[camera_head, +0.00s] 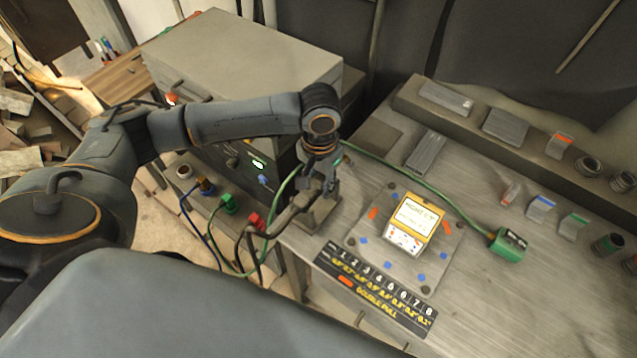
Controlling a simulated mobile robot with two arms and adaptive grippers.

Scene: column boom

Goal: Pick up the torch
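The torch (297,208) is a dark handle with a dark cable, lying at a small grey block-like rest (322,214) on the left edge of the workbench. My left gripper (318,193) points down right over the torch's upper end. Its two fingers look spread, one on each side, with a gap between them; I cannot tell whether they touch the torch. The gripper hides part of the torch and its rest. My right gripper is out of the frame.
A grey power unit (245,55) with cables stands behind my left arm. Several small parts line the back right.

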